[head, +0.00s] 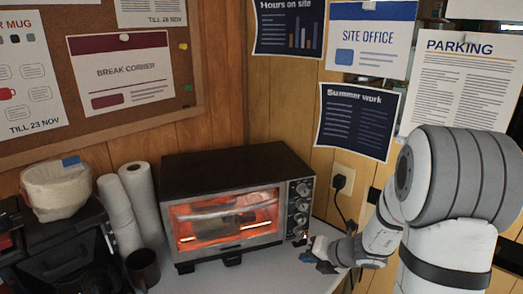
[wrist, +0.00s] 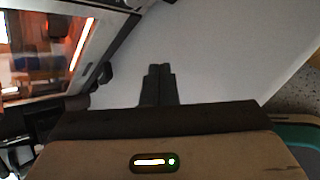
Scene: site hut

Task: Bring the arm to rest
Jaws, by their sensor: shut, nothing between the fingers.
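My gripper (head: 310,256) is at the right front corner of the toaster oven in the head view, low beside its knobs. In the wrist view my gripper (wrist: 160,70) shows its two dark fingers side by side, shut with nothing between them. My arm reaches in from the right of the head view. I cannot tell whether the gripper touches the oven or the counter.
The toaster oven (head: 235,158) glows orange behind its glass door; it also shows in the wrist view (wrist: 92,35). The pale counter (head: 285,272) is clear in front. Paper rolls (head: 140,195), a dark mug (head: 143,268) and a coffee machine (head: 62,245) stand left. A plugged socket (head: 344,178) is behind.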

